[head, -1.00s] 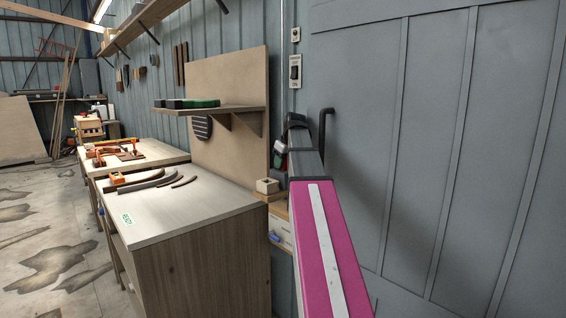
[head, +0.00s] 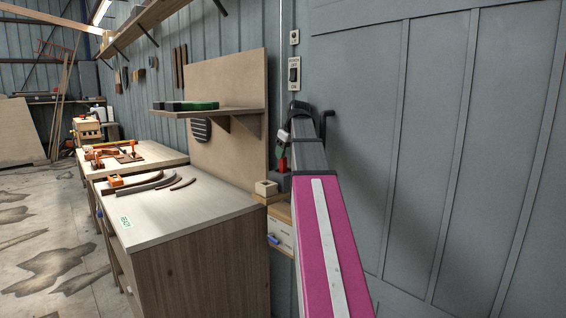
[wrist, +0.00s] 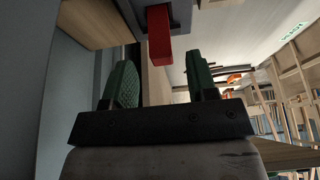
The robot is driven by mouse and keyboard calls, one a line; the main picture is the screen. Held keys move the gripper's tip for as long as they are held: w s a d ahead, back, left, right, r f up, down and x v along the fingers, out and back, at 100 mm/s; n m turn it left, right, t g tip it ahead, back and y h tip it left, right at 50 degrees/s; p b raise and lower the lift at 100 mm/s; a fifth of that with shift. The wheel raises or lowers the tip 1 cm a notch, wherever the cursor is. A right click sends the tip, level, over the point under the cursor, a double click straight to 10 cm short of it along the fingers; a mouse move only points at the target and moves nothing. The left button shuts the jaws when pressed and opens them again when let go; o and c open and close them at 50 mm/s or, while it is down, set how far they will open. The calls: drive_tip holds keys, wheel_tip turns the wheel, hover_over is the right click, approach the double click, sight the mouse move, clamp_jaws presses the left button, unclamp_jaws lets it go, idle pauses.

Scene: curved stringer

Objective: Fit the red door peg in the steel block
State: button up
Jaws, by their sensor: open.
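The red door peg (wrist: 159,36) stands out of a dark grey steel block (wrist: 180,14) at the top of the wrist view. The peg shows beyond and between the pads, apart from both. In the head view my arm hides most of the gripper.
A small wooden block with a hole (head: 266,188) and a drawer unit (head: 281,232) are beside the steel block. The workbench (head: 150,215) at left carries curved wooden pieces (head: 160,184). A shelf (head: 206,112) juts above it. The grey panelled wall (head: 450,150) is close on the right.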

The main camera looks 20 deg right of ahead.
drive_tip(key=v, duration=0.5)
drive_tip(key=shift+s+a+r, duration=0.1)
drive_tip(key=shift+s+a, duration=0.1)
drive_tip(key=shift+s, duration=0.05)
drive_tip(key=shift+s, duration=0.1)
